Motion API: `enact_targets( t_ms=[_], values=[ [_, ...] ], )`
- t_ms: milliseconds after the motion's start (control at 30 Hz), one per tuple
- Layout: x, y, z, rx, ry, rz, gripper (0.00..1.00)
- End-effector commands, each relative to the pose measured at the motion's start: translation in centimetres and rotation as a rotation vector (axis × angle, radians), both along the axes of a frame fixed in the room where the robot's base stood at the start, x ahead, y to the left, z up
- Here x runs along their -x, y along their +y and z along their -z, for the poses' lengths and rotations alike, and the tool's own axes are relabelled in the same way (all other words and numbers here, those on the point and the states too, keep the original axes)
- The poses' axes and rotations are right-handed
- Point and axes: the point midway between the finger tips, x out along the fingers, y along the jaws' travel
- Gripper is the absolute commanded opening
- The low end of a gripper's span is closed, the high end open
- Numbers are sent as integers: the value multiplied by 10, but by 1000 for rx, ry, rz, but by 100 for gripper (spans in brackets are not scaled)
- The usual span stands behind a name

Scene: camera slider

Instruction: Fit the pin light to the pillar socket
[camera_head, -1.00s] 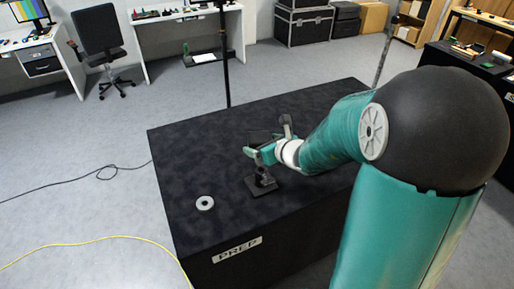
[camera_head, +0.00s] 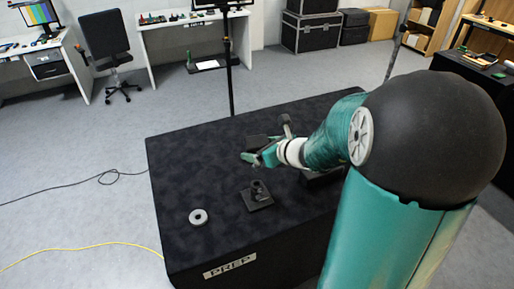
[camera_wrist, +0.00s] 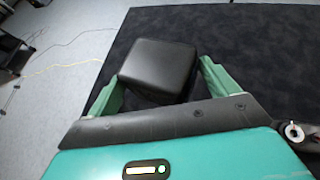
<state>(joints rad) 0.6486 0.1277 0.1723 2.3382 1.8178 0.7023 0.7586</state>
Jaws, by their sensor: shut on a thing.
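The pin light (camera_wrist: 158,68) is a black, rounded box between the two green fingers of my gripper (camera_wrist: 160,88) in the wrist view. In the head view the pin light (camera_head: 257,142) is a dark shape at my gripper (camera_head: 254,158), which is shut on it above the black bench. The pillar socket (camera_head: 257,193) looks to be the short dark post on a square black base on the bench, in front of and below my gripper. The two are apart. The pin's underside is hidden in both views.
A pale ring (camera_head: 198,217) lies on the black bench (camera_head: 185,170), left of the pillar socket. A dark stand pole (camera_head: 229,75) rises behind the bench. A dark part with a metal ring (camera_wrist: 292,132) shows at the wrist view's right edge; I cannot tell what it is.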

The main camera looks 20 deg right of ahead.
Motion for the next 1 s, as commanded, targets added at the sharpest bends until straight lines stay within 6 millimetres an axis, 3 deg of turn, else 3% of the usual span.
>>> enact_targets(
  t_ms=[400,1000],
  values=[
    [2,-1,0,0,-1,7,54],
    [2,-1,54,-1,1,5,54]
  ],
)
